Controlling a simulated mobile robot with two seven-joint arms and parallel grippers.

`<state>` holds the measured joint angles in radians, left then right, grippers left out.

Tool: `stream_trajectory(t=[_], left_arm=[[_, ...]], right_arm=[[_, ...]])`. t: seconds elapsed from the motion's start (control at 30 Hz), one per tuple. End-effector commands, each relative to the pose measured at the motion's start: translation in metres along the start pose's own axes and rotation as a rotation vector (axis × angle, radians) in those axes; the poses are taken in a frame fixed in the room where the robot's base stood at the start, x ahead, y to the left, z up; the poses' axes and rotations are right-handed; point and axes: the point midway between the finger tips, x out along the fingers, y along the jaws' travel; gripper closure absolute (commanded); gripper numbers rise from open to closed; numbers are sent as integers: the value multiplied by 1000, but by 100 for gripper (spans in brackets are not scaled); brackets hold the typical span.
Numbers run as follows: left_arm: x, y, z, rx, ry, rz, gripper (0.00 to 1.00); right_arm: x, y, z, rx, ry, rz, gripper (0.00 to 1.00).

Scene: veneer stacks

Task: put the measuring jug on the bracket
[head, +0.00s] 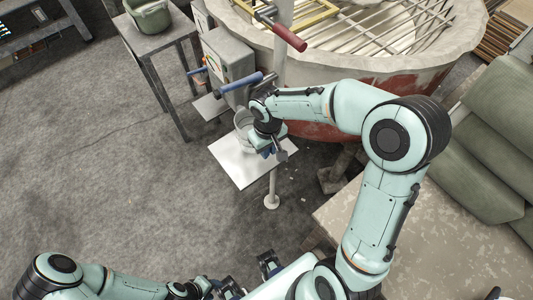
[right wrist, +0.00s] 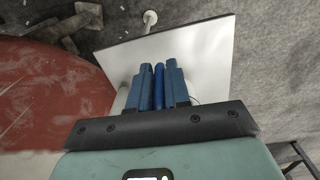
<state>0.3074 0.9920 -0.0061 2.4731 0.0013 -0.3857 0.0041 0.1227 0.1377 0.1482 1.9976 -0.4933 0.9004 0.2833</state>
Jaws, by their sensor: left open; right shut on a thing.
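The measuring jug (head: 241,121), pale grey and partly hidden by my right wrist, is over the back part of the bracket. The bracket is a white square plate (head: 237,168) beside a pale post; the plate also fills the middle of the right wrist view (right wrist: 205,45). My right gripper (head: 270,148) is shut on the jug, with a blue piece, seemingly its handle (right wrist: 159,88), between the blue fingers. I cannot tell whether the jug touches the plate. My left gripper (head: 247,276) is open and empty at the bottom, far from the bracket.
A large round red-and-cream vat (head: 390,70) with a metal grille stands behind right of the bracket. Levers with a red grip (head: 289,38) and a blue grip (head: 241,82) stick out near the post. A grey table (head: 152,38) with a green bucket (head: 150,14) stands back left.

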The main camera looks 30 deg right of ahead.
Motion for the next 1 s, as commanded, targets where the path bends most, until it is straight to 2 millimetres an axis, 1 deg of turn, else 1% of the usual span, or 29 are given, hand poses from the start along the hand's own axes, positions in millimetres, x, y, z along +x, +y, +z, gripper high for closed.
stream_trajectory(t=[0.23, 0.3, 0.5, 0.63, 0.67, 0.7, 0.73, 1.0], left_arm=[[4, -2, 1, 0, -1, 0, 57], [4, -2, 1, 0, -2, 0, 57], [4, -2, 1, 0, -2, 0, 57], [8, -3, 2, -1, -3, -1, 57], [8, -3, 1, -1, -3, -1, 57], [7, -3, 1, -1, -3, -1, 57], [7, -3, 1, -1, -3, -1, 57], [6, -3, 1, -1, -3, -1, 57]], right_arm=[[33, 0, 1, -1, -5, 0, 100], [36, 0, 0, 0, -1, 0, 100], [35, 0, 0, 0, 0, 0, 100], [39, 0, 0, 0, 0, 0, 100], [39, 0, 0, 0, -1, 0, 76], [38, 0, 0, 0, -1, 0, 63], [38, 0, 0, 0, -1, 0, 57], [38, 0, 0, 0, -1, 0, 57]])
